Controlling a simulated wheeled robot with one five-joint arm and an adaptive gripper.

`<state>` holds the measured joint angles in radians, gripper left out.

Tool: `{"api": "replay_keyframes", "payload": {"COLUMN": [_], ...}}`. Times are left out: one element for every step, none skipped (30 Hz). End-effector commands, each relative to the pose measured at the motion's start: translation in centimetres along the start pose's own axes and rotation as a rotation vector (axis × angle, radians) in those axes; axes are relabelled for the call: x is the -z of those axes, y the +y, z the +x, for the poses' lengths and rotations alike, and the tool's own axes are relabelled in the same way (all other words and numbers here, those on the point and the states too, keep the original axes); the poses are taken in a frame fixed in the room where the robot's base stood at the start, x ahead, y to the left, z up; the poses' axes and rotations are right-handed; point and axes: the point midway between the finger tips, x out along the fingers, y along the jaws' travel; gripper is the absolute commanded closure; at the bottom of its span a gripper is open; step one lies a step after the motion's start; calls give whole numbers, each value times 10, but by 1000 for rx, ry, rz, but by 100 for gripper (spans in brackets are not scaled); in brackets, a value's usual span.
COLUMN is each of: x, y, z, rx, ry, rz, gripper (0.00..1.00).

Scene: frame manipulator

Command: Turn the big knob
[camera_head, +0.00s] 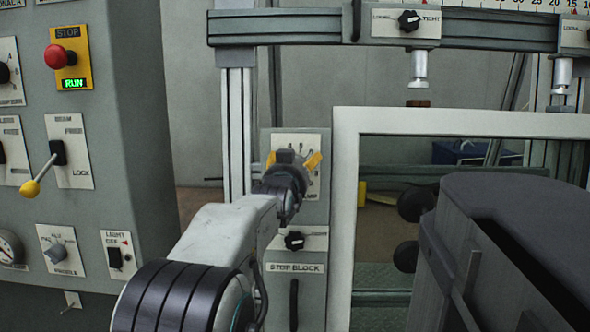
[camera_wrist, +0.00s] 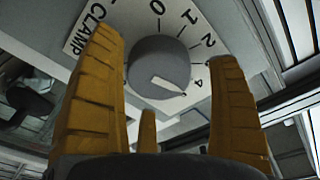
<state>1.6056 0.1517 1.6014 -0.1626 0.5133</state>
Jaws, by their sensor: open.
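The big knob (camera_wrist: 158,66) is a round grey dial on a white plate marked CLAMP, with a scale running from 0 to 4. Its white pointer mark points to the lower right, near the 4. My gripper (camera_wrist: 165,52) has yellow-orange fingers, spread open on the left and right of the knob. Whether either finger touches it I cannot tell. In the head view my gripper (camera_head: 292,160) is in front of the white scale plate (camera_head: 306,141) on the grey post, and mostly hides the knob.
A small black knob (camera_head: 294,240) and a STOP BLOCK label (camera_head: 295,268) are below on the same post. A pale frame (camera_head: 345,220) stands just right of it. The control cabinet (camera_head: 140,130) with a red stop button (camera_head: 60,56) and yellow-tipped lever (camera_head: 38,178) is at left.

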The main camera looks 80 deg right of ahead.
Motion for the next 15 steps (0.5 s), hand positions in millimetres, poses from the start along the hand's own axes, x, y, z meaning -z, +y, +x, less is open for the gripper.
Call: {"api": "replay_keyframes", "payload": {"x": [-1, -1, -1, -1, -1, -1, -1, 0, 0, 0, 0, 0, 0, 0, 0], "y": [0, 0, 0, 0, 0, 0, 0, 0, 0, 0, 0, 0, 0, 0, 0], "z": [0, 0, 0, 0, 0, -1, -3, -4, -7, -10, -13, -18, -22, -27, -33], "rx": [-1, -1, -1, -1, -1, -1, -1, -1, -1, -1, -1, -1, -1, -1, -1], "ry": [-1, -2, -2, -2, -2, -2, -2, -2, -2, -2, -2, -2, -2, -2, -2], "rz": [0, 0, 0, 0, 0, 0, 0, 0, 0, 0, 0, 0, 0, 0, 0], "gripper": [17, 17, 17, 17, 17, 17, 17, 17, 17, 17, 17, 17, 17, 17, 17]}}
